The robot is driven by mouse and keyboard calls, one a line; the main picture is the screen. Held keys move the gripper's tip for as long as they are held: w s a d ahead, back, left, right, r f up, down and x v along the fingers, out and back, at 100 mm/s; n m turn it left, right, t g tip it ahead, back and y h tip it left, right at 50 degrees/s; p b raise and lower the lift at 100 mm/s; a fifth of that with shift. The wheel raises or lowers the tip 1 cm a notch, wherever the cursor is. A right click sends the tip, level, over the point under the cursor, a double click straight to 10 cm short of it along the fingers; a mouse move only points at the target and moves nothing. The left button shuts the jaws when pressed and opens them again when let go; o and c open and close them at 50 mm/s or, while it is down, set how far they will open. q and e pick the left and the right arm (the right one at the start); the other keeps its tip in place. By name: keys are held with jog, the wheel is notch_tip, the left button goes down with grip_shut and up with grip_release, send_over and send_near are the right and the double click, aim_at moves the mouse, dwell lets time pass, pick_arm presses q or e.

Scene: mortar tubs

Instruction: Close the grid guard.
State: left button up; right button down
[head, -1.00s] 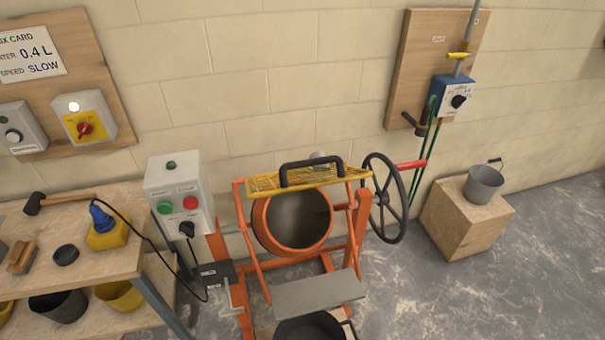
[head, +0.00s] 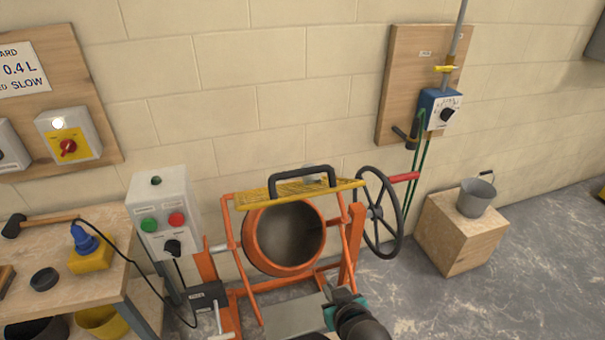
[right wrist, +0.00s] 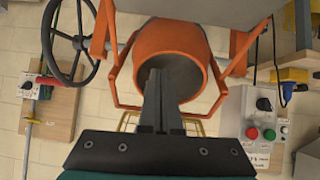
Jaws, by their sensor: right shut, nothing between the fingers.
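The yellow grid guard (head: 290,192) sits above the mouth of the orange mixer drum (head: 270,254), seen nearly edge-on. Its black handle (head: 302,180) stands on top. The drum's mouth is uncovered and I see into its dark inside. My right gripper (head: 341,296) is low in front of the mixer, below and right of the drum and apart from the guard. In the right wrist view, its fingers (right wrist: 160,78) are together and empty, pointing towards the drum (right wrist: 172,45). Part of the guard (right wrist: 201,128) shows behind them; the rest is hidden. My left gripper is out of view.
A black handwheel (head: 380,212) with a red grip stands right of the drum. A grey control box (head: 160,212) with green and red buttons stands left of it. A grey plate (head: 295,316) lies low in front. A bucket (head: 476,197) stands on a wooden block (head: 460,240).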

jog(key=w+a+r+t+y+b, duration=0.1)
jog(key=w+r+t, duration=0.1)
jog(key=r, duration=0.6)
jog(key=w+a+r+t, duration=0.1)
jog(key=w+a+r, duration=0.1)
jog(key=r, duration=0.6)
jog(key=t+y, duration=0.1)
jog(key=t, duration=0.2)
send_near(302, 173)
notch_tip(302, 173, up, 4)
jog(key=w, duration=0.2)
jog(key=x, duration=0.2)
jog(key=f+x, duration=0.1)
jog(key=x, duration=0.2)
jog(key=f+p+x, duration=0.1)
jog(key=x, duration=0.2)
jog(key=shift+a, duration=0.25)
jog(key=shift+s+f, duration=0.3)
jog(key=shift+f, duration=0.1)
jog(key=shift+d+f, duration=0.1)
